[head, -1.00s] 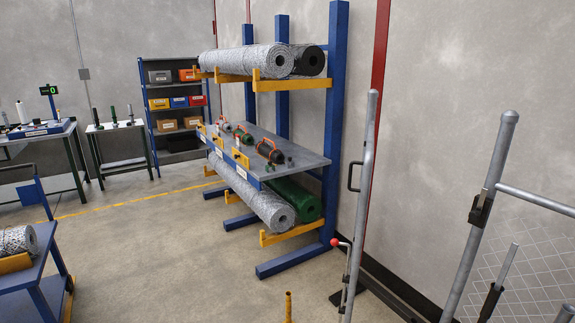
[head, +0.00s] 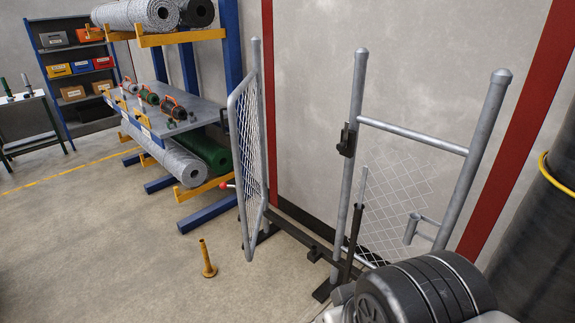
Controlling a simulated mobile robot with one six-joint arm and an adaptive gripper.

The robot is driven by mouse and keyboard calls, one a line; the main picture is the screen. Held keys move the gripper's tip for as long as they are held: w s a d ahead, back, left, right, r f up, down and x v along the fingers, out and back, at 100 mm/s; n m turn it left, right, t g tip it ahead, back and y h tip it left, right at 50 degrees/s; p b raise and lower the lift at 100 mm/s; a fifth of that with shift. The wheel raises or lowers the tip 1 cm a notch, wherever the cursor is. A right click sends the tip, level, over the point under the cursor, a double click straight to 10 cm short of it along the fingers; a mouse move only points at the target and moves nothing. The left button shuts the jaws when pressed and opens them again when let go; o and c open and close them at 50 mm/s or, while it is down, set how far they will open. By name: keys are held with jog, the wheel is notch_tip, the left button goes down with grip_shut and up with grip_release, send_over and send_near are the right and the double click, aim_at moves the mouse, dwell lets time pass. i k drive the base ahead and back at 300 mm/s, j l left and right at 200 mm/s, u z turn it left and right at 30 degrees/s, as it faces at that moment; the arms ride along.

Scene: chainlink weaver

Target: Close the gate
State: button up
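The gate leaf (head: 250,165) is a grey tube frame with chain-link mesh, seen at a steep angle. It hangs by the left post (head: 258,70) and stands open, swung out toward me, with a wide gap to the latch post (head: 357,110). A black latch (head: 347,140) sits on that post. A red-knobbed lever (head: 226,185) shows at the leaf's left edge; how it is attached is unclear. My gripper is not in view. A dark rounded part of my arm fills the bottom right and covers the lower fixed panel.
A fixed mesh panel (head: 405,190) runs right from the latch post to a thick post (head: 478,150). A dark floor rail (head: 300,235) spans the opening. A yellow stub (head: 207,260) stands on the floor. A roll rack (head: 235,60) is behind the leaf. Floor at left is clear.

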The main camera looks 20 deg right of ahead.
aim_at(249, 249)
jog(key=l, duration=0.15)
jog(key=i+j+u, duration=0.1)
jog(key=i+j, duration=0.2)
jog(key=i, duration=0.2)
jog(key=i+j+u, duration=0.1)
jog(key=i+j, duration=0.15)
jog(key=i, duration=0.25)
jog(key=i+j+u, duration=0.1)
jog(key=i+j, duration=0.15)
jog(key=i, duration=0.25)
